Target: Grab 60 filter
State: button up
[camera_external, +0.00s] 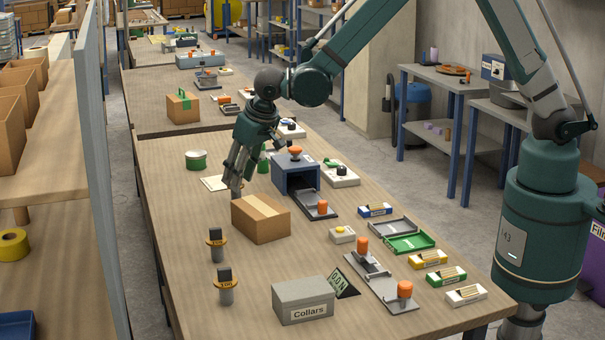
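No label reading "60" can be made out, so I cannot tell which thing is the 60 filter. Small labelled boxes lie on the right side of the table: a blue and white one (375,210), a yellow one (427,259), a green one (446,276) and a white one (466,295). Two dark-topped grey cylinders with yellow bands, one farther back (217,246) and one nearer (226,288), stand at the left. My gripper (236,183) points down behind the cardboard box, left of the blue housing. Its finger gap is unclear, and no held object is visible.
The cardboard box (261,219) stands close in front of my gripper. The blue housing (295,172) is to its right, and a green tin (196,159) is behind left. A grey "Collars" box (303,300) stands at the front. The table's left front (180,280) is clear.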

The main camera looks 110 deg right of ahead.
dwell(0.3)
jog(key=shift+x, duration=2.55)
jog(key=shift+w, duration=0.15)
jog(key=shift+c, duration=0.6)
jog(key=c, duration=0.5)
